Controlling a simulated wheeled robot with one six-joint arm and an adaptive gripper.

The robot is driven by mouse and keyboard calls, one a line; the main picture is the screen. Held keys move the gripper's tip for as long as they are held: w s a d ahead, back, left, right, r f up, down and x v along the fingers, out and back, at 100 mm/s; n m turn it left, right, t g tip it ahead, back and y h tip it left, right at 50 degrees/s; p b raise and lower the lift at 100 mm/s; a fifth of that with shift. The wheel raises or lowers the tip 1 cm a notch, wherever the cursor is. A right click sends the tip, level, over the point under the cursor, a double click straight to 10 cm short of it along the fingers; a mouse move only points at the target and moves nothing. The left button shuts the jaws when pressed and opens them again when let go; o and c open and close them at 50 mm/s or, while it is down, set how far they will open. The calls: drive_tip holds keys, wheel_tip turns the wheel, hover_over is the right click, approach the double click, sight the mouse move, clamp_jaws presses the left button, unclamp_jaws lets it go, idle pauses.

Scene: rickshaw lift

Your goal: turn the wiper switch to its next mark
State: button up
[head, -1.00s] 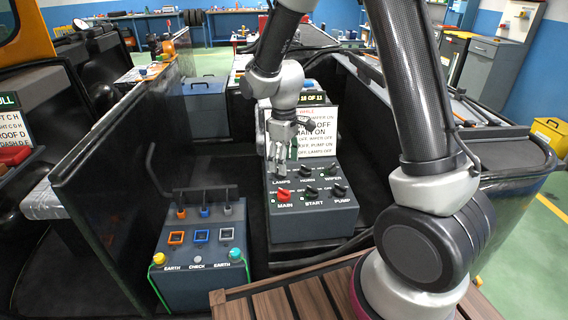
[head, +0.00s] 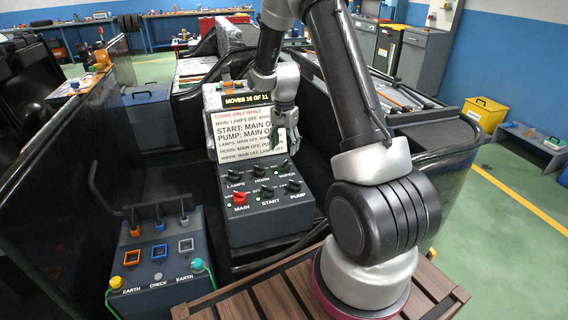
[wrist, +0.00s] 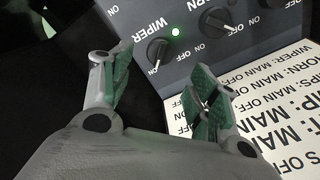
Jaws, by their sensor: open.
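The wiper switch (head: 283,167) is a small black knob at the right end of the back row on the grey switch box. In the wrist view the wiper switch (wrist: 158,50) shows upside down, beside its WIPER label and a lit green lamp (wrist: 178,32). An ON label sits at its near side in that view. My gripper (head: 284,141) hangs above the back right of the box, in front of the sign board. In the wrist view my gripper (wrist: 163,72) is open and empty, its green-padded fingers spread apart. The knob appears beyond the gap between them, apart from both.
The sign board (head: 228,137) stands close behind the box. The lamps (head: 235,175), red main (head: 240,197), start (head: 266,191) and pump (head: 293,186) knobs crowd the box top. A second box (head: 140,262) with colored sockets stands left. Dark walls flank both boxes.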

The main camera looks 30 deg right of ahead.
sight(284, 162)
drive_tip(key=shift+m, duration=1)
drive_tip(key=shift+f, duration=0.4)
wheel_tip(284, 162, down, 7)
drive_tip(key=c, duration=1)
